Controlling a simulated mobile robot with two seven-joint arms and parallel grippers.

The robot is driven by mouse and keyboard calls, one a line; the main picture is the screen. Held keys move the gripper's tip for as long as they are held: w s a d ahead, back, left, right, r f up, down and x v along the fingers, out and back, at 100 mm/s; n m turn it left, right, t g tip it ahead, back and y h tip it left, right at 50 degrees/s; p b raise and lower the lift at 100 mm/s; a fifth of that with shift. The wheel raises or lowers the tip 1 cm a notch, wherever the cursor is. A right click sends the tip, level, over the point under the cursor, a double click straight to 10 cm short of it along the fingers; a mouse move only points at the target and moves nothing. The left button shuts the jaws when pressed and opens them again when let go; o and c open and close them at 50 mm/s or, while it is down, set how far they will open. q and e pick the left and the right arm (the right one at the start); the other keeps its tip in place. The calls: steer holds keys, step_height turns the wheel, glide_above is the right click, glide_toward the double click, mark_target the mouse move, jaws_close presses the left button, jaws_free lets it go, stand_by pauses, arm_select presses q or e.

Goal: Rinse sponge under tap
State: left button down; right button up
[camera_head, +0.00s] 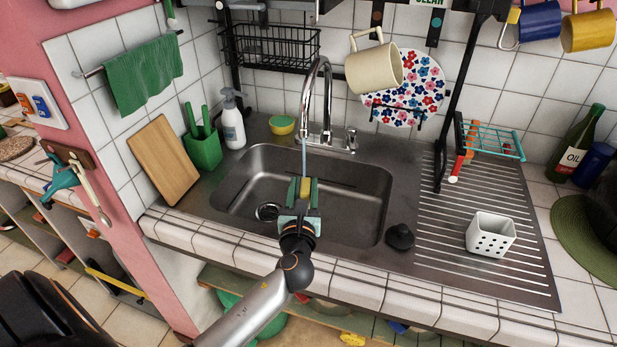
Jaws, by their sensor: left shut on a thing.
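My left gripper (302,194) reaches over the sink basin (356,199) from the front. Its green fingers are shut on a small yellow sponge (305,186). The chrome tap (319,98) stands behind the basin, and a thin stream of water (304,155) runs down from its spout onto or right beside the sponge. I cannot tell exactly where the water lands. The drain (268,211) shows in the basin floor, left of the gripper. My right gripper is not in the view.
A yellow-green item (282,125) and a soap bottle (232,122) stand behind the basin. A wooden board (163,160) and green holder (203,150) are at left. A black stopper (400,237) and white caddy (490,235) are at right. A cream mug (373,68) hangs above.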

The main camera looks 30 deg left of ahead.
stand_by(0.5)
arm_select(q)
steer(key=shift+s+d+r+p, duration=0.35)
steer(key=shift+s+r+p, duration=0.45)
steer(key=shift+p, duration=0.3)
steer(key=shift+s+d+r, duration=0.4)
steer(key=shift+s+r, duration=0.25)
steer(key=shift+s, duration=0.15)
steer(key=shift+s+d+r, duration=0.3)
steer(key=shift+s+r, duration=0.25)
steer(key=shift+s, duration=0.15)
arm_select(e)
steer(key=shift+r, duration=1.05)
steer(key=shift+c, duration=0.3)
